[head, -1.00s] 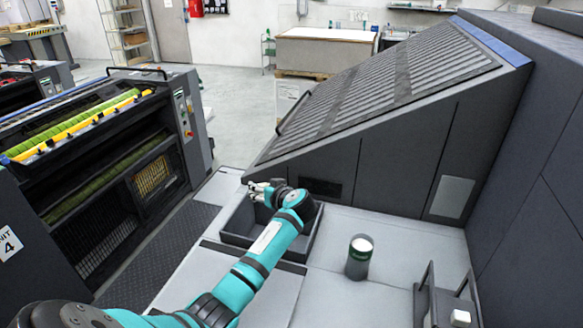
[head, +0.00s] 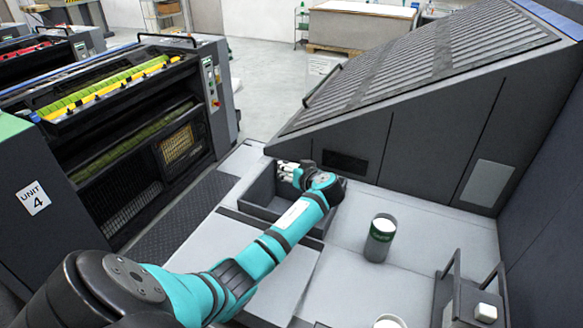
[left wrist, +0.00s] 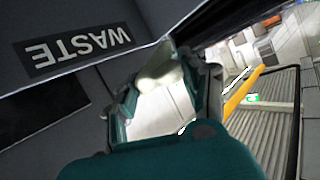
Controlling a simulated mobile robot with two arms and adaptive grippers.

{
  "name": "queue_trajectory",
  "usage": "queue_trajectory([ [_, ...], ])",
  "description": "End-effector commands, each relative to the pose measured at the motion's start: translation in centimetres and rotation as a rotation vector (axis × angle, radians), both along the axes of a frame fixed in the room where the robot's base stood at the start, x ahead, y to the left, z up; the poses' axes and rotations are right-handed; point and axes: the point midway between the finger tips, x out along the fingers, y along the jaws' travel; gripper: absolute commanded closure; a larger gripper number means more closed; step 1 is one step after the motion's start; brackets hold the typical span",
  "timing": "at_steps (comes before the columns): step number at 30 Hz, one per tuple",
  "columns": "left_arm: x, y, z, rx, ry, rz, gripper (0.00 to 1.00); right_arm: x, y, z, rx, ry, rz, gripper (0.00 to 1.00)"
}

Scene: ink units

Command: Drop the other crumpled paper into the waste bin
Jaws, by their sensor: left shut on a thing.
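My left gripper (head: 287,172) is at the far end of a dark grey open-topped box (head: 258,207), by its back edge. In the left wrist view its fingers (left wrist: 163,82) are shut on a pale, whitish lump, the crumpled paper (left wrist: 160,66). The paper is hard to make out in the head view. A WASTE label (left wrist: 76,49), upside down in the left wrist view, is on a dark grey wall close to the gripper. I cannot tell for sure if that wall belongs to the open box. My right gripper does not show.
A grey and green can (head: 381,238) stands on the light deck right of the box. Another can (head: 390,321) shows at the bottom edge. A dark fixture (head: 465,305) is at the lower right. The slanted machine housing (head: 430,140) rises behind the box.

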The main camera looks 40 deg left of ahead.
Motion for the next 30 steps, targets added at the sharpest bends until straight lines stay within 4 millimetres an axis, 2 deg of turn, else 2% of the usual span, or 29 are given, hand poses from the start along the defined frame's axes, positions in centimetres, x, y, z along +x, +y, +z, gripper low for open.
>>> queue_trajectory([
  [5, 0.0, 0.0, 0.0, 0.0, 0.0, 0.0, 0.66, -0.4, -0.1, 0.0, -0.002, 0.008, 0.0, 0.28],
  [6, 0.0, 0.0, 0.1, 0.0, 0.0, 0.0, 0.53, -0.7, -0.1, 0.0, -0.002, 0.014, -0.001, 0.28],
  [12, 0.0, 0.0, 0.1, 0.0, 0.0, 0.0, 0.29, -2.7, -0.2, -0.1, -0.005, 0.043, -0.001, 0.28],
  [17, 0.0, 0.0, 0.1, 0.0, 0.0, 0.0, 0.29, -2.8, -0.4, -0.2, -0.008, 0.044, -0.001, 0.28],
  [22, -0.1, -0.4, 0.2, -0.002, 0.0, -0.002, 0.29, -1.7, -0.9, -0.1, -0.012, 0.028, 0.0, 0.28],
  [26, -0.6, -2.0, 0.8, -0.002, -0.003, -0.004, 0.29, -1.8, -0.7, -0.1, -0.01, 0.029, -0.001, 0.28],
  [30, -1.7, -4.6, 1.9, -0.004, -0.004, -0.004, 0.29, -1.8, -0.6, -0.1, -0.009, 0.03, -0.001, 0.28],
])
